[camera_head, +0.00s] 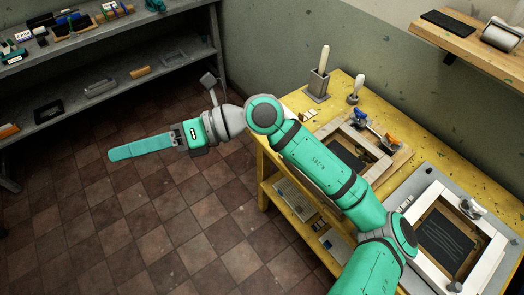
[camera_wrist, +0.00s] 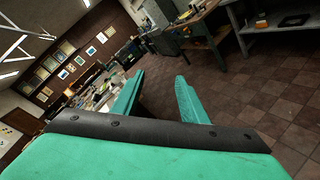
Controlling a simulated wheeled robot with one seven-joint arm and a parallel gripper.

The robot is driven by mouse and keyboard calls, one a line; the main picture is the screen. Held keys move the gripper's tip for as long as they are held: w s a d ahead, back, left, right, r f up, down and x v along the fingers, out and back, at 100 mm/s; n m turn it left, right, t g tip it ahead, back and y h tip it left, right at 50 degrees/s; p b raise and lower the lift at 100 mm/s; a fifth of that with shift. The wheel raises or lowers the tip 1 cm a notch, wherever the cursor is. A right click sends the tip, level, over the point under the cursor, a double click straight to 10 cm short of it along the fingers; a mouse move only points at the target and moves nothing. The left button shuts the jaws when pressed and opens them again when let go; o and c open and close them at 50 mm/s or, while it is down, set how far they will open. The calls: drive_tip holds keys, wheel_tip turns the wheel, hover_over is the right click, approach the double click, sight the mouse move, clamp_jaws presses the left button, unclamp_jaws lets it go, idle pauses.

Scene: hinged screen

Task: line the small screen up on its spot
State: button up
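The smaller screen, a pale frame (camera_head: 379,170), lies on a wooden board (camera_head: 401,159) on the yellow bench, with a dark panel (camera_head: 347,155) inside it. My arm crosses in front and hides its left and lower parts. A blue clamp (camera_head: 360,117) and an orange-handled clamp (camera_head: 390,138) sit at its far side. I cannot tell how the frame sits against its spot. My gripper (camera_head: 115,154) is far left of the bench, over the tiled floor. In the wrist view its two teal fingers (camera_wrist: 160,76) stand apart with nothing between them.
A larger white-framed screen (camera_head: 487,262) lies on the bench at right. A grey holder (camera_head: 318,86) with a tool and a small pot (camera_head: 354,97) stand at the bench's far end. Shelves (camera_head: 110,95) stand at left; a wooden wall shelf (camera_head: 460,38) hangs upper right. Open floor lies between.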

drive_tip(key=w+d+f+m+t+h, duration=0.1)
drive_tip(key=w+d+f+t+h, duration=0.1)
drive_tip(key=w+d+f+h, duration=0.4)
drive_tip(key=w+d+f+m+t+h, duration=0.1)
drive_tip(key=d+f+h, duration=0.2)
drive_tip(key=d+f, duration=0.65)
drive_tip(key=d+h, duration=0.2)
drive_tip(key=d, duration=0.6)
drive_tip(key=w+d+m+h, duration=0.1)
drive_tip(key=d+h, duration=0.1)
drive_tip(key=d, duration=0.5)
drive_tip(key=d+t+h, duration=0.1)
drive_tip(key=d+h, duration=0.2)
drive_tip(key=d, duration=0.5)
drive_tip(key=shift+w+d+f+m, duration=0.25)
drive_tip(key=shift+d+f+m, duration=0.05)
drive_tip(key=shift+f+m, duration=0.1)
drive_tip(key=shift+d, duration=0.15)
drive_tip(key=shift+f, duration=3.85)
drive_tip(key=c, duration=0.8)
